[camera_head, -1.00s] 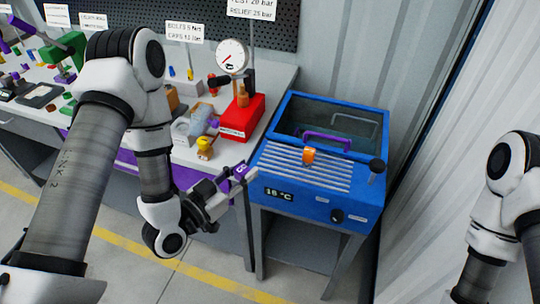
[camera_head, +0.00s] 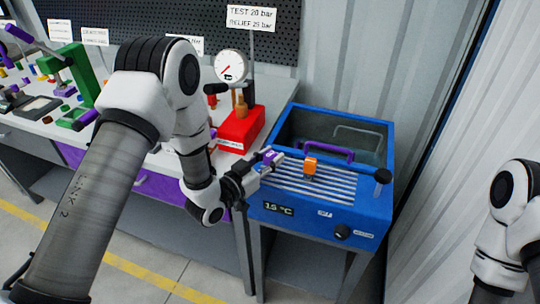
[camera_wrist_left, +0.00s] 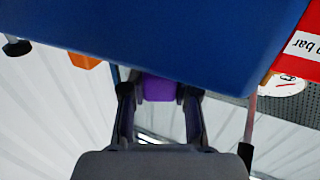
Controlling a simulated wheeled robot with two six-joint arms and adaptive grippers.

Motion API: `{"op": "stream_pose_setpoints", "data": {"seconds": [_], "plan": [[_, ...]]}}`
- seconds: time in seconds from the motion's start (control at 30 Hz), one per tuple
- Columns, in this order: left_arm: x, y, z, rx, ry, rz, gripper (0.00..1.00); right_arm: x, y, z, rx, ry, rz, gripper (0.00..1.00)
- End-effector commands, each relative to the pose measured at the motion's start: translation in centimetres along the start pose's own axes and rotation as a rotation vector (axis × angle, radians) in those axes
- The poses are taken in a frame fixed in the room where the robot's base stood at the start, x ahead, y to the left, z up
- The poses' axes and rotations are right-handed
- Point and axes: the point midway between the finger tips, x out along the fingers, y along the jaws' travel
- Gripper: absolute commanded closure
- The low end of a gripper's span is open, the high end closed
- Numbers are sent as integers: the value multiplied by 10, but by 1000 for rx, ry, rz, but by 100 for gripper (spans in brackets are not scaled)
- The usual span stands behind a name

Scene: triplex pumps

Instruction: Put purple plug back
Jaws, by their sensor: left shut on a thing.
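My left gripper (camera_head: 262,168) is at the left edge of the blue machine's slatted top. It is shut on a small purple plug (camera_head: 269,156). In the left wrist view the purple plug (camera_wrist_left: 159,88) sits between the two fingers, partly hidden by the blue housing's edge or the fingers. Where the plug fits is not clear from these views. My right arm shows at the right edge of the head view, but its gripper is out of frame.
The blue machine (camera_head: 345,215) has a slatted top with an orange plug (camera_head: 310,165) standing on it, a purple handle (camera_head: 325,150) and a black-knobbed lever (camera_head: 382,176). A red block (camera_head: 240,128) with a gauge (camera_head: 230,66) stands on the bench to the left.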

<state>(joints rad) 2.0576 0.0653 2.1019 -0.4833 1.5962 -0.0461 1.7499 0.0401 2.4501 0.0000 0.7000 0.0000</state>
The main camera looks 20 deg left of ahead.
Motion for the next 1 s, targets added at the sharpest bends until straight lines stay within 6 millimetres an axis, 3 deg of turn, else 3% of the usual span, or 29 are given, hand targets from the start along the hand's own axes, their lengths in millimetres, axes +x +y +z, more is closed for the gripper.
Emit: {"op": "stream_pose_setpoints", "data": {"seconds": [0.33,0.37,0.4,0.77,0.87,1.0], "plan": [[0,0,5,1,2,1,100,6,0,0,0,0,0,60],[0,0,4,1,2,1,60,4,0,0,0,0,0,60],[0,0,3,1,2,1,46,4,0,0,0,0,0,60],[0,0,-3,1,2,1,45,-2,0,0,0,0,0,60],[-13,0,2,-1,0,-1,45,4,0,0,0,1,0,60],[-47,-1,3,-5,0,-4,45,13,0,0,0,0,0,60]]}}
